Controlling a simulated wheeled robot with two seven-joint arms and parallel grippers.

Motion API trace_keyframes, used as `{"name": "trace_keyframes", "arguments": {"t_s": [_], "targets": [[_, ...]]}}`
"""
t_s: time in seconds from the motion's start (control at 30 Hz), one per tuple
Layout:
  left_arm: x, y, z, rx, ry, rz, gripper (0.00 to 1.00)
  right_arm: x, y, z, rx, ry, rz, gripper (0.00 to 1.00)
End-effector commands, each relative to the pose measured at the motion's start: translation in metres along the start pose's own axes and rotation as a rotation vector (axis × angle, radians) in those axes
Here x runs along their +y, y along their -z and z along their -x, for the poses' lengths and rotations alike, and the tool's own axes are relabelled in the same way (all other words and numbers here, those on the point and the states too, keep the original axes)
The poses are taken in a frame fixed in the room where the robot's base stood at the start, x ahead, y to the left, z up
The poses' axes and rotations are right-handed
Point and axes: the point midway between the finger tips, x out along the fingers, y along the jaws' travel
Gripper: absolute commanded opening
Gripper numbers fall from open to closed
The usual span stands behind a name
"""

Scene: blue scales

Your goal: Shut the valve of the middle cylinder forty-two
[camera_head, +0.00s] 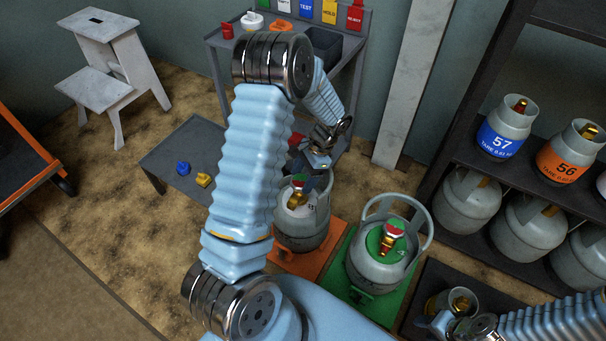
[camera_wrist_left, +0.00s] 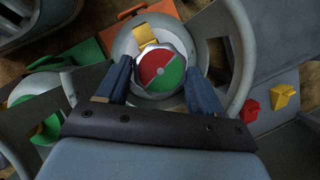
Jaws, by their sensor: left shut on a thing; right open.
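A grey cylinder (camera_head: 303,238) stands upright on an orange mat (camera_head: 290,262). Its brass valve has a round knob (camera_wrist_left: 161,72) with a red and green top. My left gripper (camera_wrist_left: 161,82) is shut on this knob, a finger on each side; in the head view my arm partly hides it. A second grey cylinder (camera_head: 378,272) with a green collar and a red-topped valve (camera_head: 393,228) stands to the right on a green mat (camera_head: 340,292). A third (camera_head: 470,294) shows at the lower right. My right gripper (camera_head: 438,322) is open beside it. I cannot read the number forty-two anywhere.
A dark shelf (camera_head: 447,172) at the right holds several cylinders, two labelled 57 (camera_head: 502,140) and 56 (camera_head: 564,163). A low dark table (camera_head: 170,150) with small blocks stands left of the cylinders. A white step stool (camera_head: 105,60) stands at the back left.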

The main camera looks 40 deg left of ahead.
Motion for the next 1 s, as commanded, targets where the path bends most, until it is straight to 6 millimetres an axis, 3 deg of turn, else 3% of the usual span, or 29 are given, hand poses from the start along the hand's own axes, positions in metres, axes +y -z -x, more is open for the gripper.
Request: {"name": "trace_keyframes", "arguments": {"t_s": [0.4, 1.0], "targets": [[0.0021, 0.0001, 0.0005, 0.002, 0.094, -0.224, 0.36, -0.0007, -0.0002, 0.0008, -0.001, 0.001, 0.001, 0.43], [0.0024, 0.0, 0.0005, 0.002, 0.116, -0.276, 0.36, -0.0007, -0.0003, 0.0009, -0.001, 0.001, 0.001, 0.43]]}}
